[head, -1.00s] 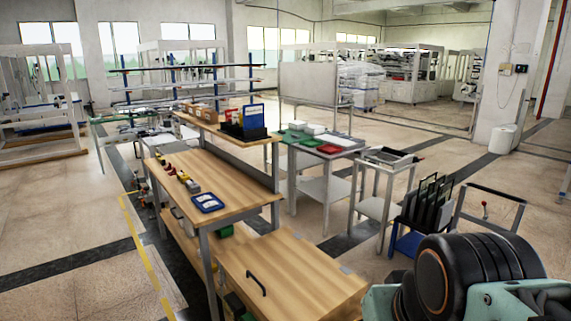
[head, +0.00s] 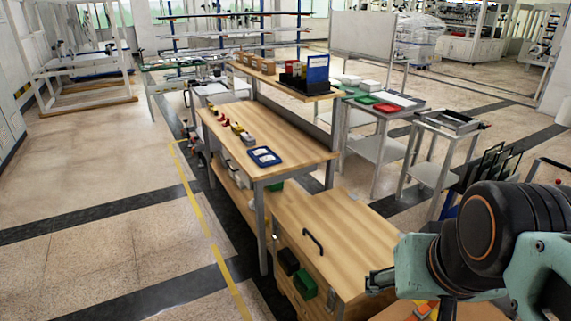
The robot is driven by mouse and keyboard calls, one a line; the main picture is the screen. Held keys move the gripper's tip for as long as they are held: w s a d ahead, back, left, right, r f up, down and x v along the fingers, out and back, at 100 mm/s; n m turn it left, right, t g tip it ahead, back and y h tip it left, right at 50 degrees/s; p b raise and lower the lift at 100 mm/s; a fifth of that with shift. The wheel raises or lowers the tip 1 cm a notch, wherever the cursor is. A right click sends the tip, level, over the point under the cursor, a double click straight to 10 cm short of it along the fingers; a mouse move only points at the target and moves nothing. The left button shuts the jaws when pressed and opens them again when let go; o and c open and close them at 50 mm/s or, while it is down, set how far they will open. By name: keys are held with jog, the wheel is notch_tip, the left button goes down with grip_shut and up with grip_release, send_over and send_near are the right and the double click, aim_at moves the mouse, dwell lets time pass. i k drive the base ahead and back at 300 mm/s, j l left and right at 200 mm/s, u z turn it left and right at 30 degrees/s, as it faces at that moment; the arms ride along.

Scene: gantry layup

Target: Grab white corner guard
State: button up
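I cannot make out a white corner guard for certain. A blue tray (head: 264,156) with small white pieces in it lies on the front right part of the wooden workbench (head: 285,143); the pieces are too small to identify. My teal and black arm fills the lower right of the head view.
Small red and yellow items (head: 236,127) line the bench's left side. A wooden cabinet (head: 350,240) with a black handle stands in front. A grey side table (head: 375,150) holds red, green and white bins. Open floor (head: 110,235) lies left, beyond yellow tape.

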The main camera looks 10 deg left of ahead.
aim_at(251, 205)
jog(key=i+j, duration=0.15)
jog(key=j, duration=0.25)
jog(key=i+j+u, duration=0.1)
jog(key=j, duration=0.3)
jog(key=i+j, duration=0.45)
jog(key=j, duration=0.35)
jog(key=i+j+u, duration=0.1)
jog(key=j, duration=0.3)
jog(key=i+z, duration=0.1)
jog(key=z, duration=0.2)
jog(key=i+j+z, duration=0.1)
jog(key=z, duration=0.2)
jog(key=i+j+z, duration=0.35)
jog(key=j+z, duration=0.15)
jog(key=j, duration=0.25)
jog(key=i+j+z, duration=0.1)
jog(key=j, duration=0.25)
jog(key=i+j+z, duration=0.1)
jog(key=j, duration=0.3)
jog(key=i+j+z, duration=0.1)
jog(key=j, duration=0.3)
jog(key=i+j, duration=0.1)
jog(key=j, duration=0.3)
jog(key=z, duration=0.05)
